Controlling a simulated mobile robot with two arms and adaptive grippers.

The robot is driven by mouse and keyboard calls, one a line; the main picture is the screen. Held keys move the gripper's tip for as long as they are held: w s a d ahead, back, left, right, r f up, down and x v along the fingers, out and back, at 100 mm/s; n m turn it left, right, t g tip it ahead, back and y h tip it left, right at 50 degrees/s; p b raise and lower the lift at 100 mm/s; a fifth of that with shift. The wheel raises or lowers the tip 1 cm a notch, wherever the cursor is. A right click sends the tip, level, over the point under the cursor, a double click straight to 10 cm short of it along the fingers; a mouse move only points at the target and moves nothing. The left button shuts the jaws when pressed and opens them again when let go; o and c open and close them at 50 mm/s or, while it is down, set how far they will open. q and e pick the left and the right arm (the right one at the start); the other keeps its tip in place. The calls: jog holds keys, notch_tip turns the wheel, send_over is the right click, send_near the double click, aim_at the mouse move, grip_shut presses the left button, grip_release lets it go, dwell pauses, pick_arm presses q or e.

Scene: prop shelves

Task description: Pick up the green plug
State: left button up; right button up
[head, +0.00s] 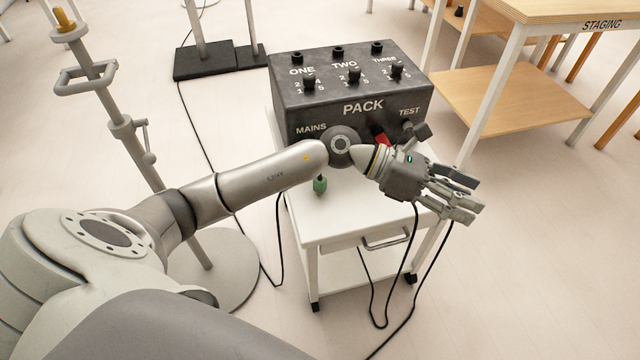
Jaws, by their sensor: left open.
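The green plug (320,185) is small and sits on the white cart top, just below my left forearm in the picture. My forearm passes close above it and may hide part of it. My left gripper (462,200) is open and empty. It is to the right of the plug, around the cart's right edge, with its fingers pointing right and away from the plug. My right gripper is not in view.
The dark PACK box (345,85) stands at the back of the white cart (345,215), with a red item (379,135) on its front. Black cables hang beside the cart. A grey stand (125,130) is at left; a STAGING table (560,12) is at upper right.

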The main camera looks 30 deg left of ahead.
pick_arm(q)
jog(key=w+a+f+m+g+y, duration=0.1)
jog(key=a+f+m+g+y, duration=0.1)
jog(key=a+f+m+y, duration=0.35)
jog(key=g+y, duration=0.2)
jog(key=y, duration=0.7)
send_near(320, 181)
jog(key=shift+w+f, duration=0.25)
jog(key=shift+w, duration=0.15)
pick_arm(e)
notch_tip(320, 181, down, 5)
pick_arm(q)
jog(key=shift+n+y, duration=0.25)
jog(key=f, duration=0.4)
jog(key=shift+s+a+f+b, duration=0.1)
jog(key=shift+a+f+b, duration=0.15)
jog(key=shift+f+b, duration=0.1)
jog(key=shift+d+f+b, duration=0.15)
jog(key=shift+f+b, duration=0.05)
jog(key=shift+f, duration=1.3)
jog(key=shift+d+f+b, duration=0.1)
jog(key=shift+f+b, duration=0.1)
jog(key=shift+f, duration=1.3)
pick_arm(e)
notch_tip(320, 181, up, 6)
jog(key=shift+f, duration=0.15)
pick_arm(q)
grip_shut()
jog(key=shift+r, duration=0.15)
